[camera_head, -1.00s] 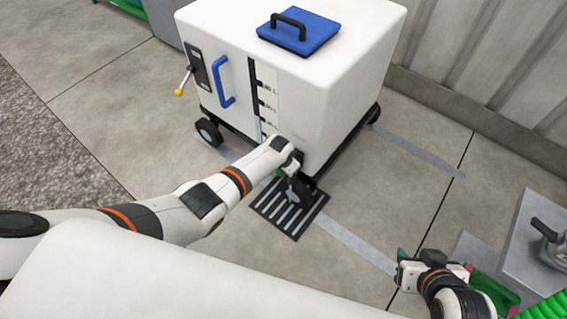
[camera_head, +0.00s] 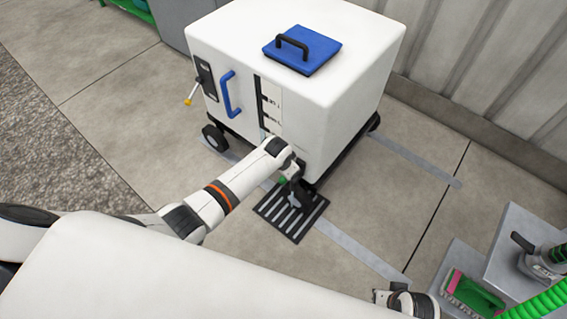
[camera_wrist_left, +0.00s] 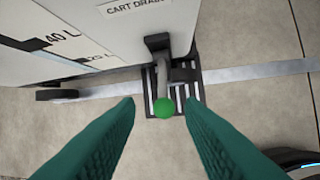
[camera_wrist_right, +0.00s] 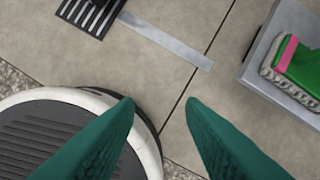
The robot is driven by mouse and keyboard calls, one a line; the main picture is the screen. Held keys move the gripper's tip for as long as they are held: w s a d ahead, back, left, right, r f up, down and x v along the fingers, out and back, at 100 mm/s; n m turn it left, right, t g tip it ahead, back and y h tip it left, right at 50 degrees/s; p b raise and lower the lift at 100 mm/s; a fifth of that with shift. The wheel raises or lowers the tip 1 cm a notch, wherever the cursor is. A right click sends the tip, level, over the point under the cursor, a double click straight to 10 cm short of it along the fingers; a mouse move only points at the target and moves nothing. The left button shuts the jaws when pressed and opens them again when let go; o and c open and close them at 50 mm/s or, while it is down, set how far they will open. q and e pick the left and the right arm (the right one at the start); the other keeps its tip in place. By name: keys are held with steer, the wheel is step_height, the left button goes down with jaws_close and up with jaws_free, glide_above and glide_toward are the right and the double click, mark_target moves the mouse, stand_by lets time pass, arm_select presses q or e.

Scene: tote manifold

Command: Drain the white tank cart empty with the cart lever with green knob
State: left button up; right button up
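The white tank cart (camera_head: 300,75) stands on its wheels, with a blue lid on top and a level window on its front. In the left wrist view, the green knob (camera_wrist_left: 164,108) of the cart lever shows under the "CART DRAIN" label (camera_wrist_left: 140,8). My left gripper (camera_wrist_left: 160,108) is open, its fingers either side of the knob in the picture, with gaps on both sides. In the head view the knob (camera_head: 281,181) is partly hidden by my left wrist. My right gripper (camera_wrist_right: 160,102) is open and empty over the floor. Its fingers are hidden in the head view.
A black floor drain grate (camera_head: 291,211) lies below the cart's front corner. A yellow-knobbed lever (camera_head: 188,101) and blue handle (camera_head: 231,94) are on the cart's front. Grey blocks at right carry a green brush (camera_head: 474,293) and a tool (camera_head: 543,260). Floor between is clear.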

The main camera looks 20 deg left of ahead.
arm_select(q)
steer(key=shift+s+r, duration=0.25)
steer(key=shift+r, duration=0.3)
arm_select(e)
steer(key=shift+s+f, duration=0.25)
steer(key=shift+f, duration=0.8)
